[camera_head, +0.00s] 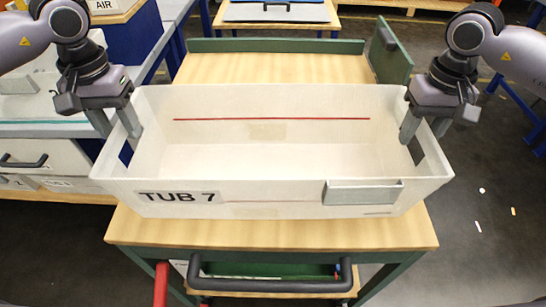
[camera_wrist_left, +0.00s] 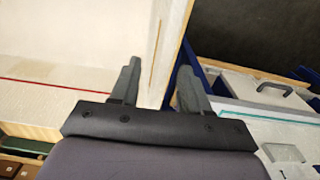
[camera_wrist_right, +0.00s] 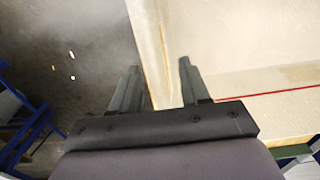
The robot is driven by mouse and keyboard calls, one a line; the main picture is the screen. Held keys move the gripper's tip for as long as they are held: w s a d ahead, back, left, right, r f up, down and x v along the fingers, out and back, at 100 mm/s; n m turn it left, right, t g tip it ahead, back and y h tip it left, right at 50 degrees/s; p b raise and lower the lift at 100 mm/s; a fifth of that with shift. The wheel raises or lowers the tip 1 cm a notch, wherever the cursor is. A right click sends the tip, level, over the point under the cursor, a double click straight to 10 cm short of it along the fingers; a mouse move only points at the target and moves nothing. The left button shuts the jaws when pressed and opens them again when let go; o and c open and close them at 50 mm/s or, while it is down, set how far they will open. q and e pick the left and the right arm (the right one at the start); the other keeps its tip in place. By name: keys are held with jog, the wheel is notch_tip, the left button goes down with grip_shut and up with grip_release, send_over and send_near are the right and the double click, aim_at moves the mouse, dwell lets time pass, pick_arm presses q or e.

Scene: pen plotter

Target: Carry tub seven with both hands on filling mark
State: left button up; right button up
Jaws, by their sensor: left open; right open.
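Tub seven (camera_head: 278,212) is a long white open tub labelled "TUB 7". It stands level on a wooden-topped cart and looks empty. A thin red line (camera_head: 270,119) runs along its inner far wall; I cannot tell whether this is the filling mark. My left gripper (camera_head: 118,128) is open, its fingers on either side of the tub's left end wall, which also shows between them in the left wrist view (camera_wrist_left: 158,72). My right gripper (camera_head: 424,130) is open, its fingers likewise straddling the right end wall, also in the right wrist view (camera_wrist_right: 160,70).
The cart top (camera_head: 280,235) shows bare wood in front of and behind the tub. A dark push handle (camera_head: 270,285) is at the cart's front. A green panel (camera_head: 391,55) stands at its back right. A grey-topped bench with drawers (camera_head: 40,158) is close on the left. Floor is open on the right.

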pick_arm(q)
jog(key=shift+f, duration=0.7)
pick_arm(e)
jog(key=shift+f, duration=0.7)
pick_arm(q)
grip_shut()
pick_arm(e)
grip_shut()
pick_arm(q)
jog(key=shift+r, duration=0.2)
pick_arm(e)
jog(key=shift+r, duration=0.2)
